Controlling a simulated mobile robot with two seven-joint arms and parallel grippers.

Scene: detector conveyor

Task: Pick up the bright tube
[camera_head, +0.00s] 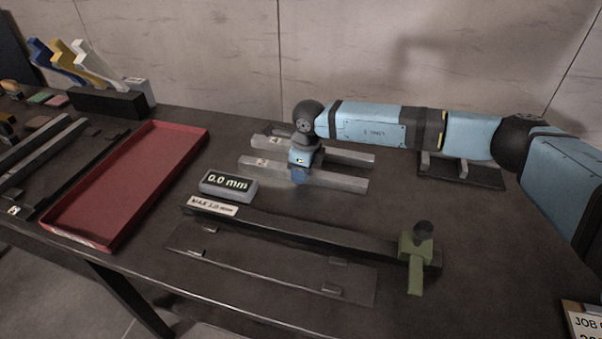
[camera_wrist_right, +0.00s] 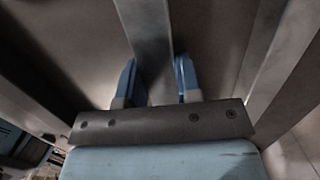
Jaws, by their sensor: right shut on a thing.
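A light grey, bright tube (camera_head: 340,181) lies in the middle of the table, in front of a similar light tube (camera_head: 345,156). My right gripper (camera_head: 299,175) points down at the front tube, near its middle. In the right wrist view, the two blue fingers (camera_wrist_right: 158,85) stand either side of a grey tube (camera_wrist_right: 150,35), shut on it. The fingers hide part of the tube, and I cannot tell whether it is clear of the table. My left gripper is not in view.
A display reading 0.0 mm (camera_head: 228,186) stands left of the tubes. A dark rail (camera_head: 320,237) with a green clamp (camera_head: 415,255) lies in front. A red tray (camera_head: 75,220) is at left, and a dark stand (camera_head: 460,172) is at right.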

